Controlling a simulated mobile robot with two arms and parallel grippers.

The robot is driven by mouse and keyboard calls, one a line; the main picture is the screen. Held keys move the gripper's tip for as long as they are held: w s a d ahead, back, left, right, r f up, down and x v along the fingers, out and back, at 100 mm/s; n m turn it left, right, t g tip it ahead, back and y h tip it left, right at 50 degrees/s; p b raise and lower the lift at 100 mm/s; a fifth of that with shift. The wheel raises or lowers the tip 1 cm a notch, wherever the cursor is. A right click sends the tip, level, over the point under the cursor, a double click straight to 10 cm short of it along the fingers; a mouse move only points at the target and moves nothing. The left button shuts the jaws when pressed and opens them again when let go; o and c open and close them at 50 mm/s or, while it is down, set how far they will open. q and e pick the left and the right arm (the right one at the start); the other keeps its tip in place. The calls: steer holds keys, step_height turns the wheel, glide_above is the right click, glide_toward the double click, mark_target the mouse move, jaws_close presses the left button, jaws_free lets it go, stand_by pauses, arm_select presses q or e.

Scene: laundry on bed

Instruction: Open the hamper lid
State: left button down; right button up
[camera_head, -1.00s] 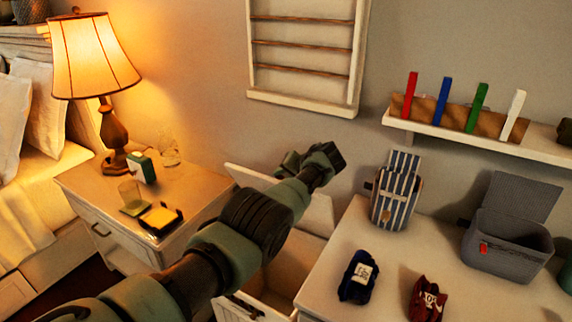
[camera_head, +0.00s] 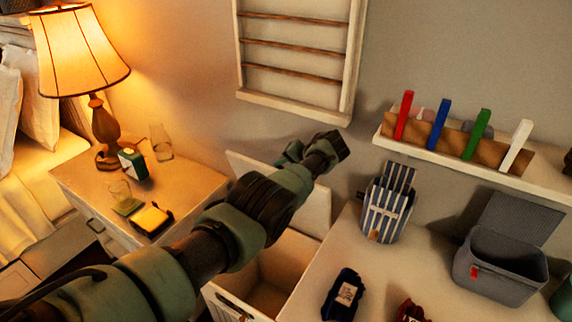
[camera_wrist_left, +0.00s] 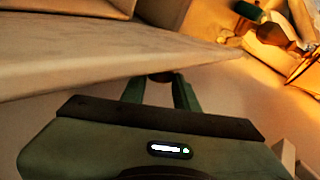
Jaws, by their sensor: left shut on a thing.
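The hamper (camera_head: 296,252) is a pale open-topped box between the nightstand and the white-topped dresser. Its pale lid (camera_head: 316,213) stands raised at the back, and part of the inside shows. My left arm crosses in front and hides much of the lid and opening. My left gripper (camera_head: 289,154) is at the lid's upper edge, partly hidden by my own wrist. In the left wrist view, the fingers (camera_wrist_left: 160,84) are close together at the edge of the pale lid board (camera_wrist_left: 90,66), shut on it. My right gripper is not in view.
The nightstand (camera_head: 190,190) at left holds a lit lamp (camera_head: 80,50), a glass and small boxes.

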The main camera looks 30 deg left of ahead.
arm_select(q)
steer(key=shift+d, duration=0.1)
steer(key=c, duration=1.1)
jaws_free()
steer(key=shift+d+r+p, duration=0.1)
steer(key=shift+r+p, duration=0.1)
steer(key=shift+p, duration=0.1)
steer(key=p+v, duration=0.3)
steer(key=v, duration=0.4)
steer(key=shift+d, duration=0.25)
steer(key=shift+s, duration=0.15)
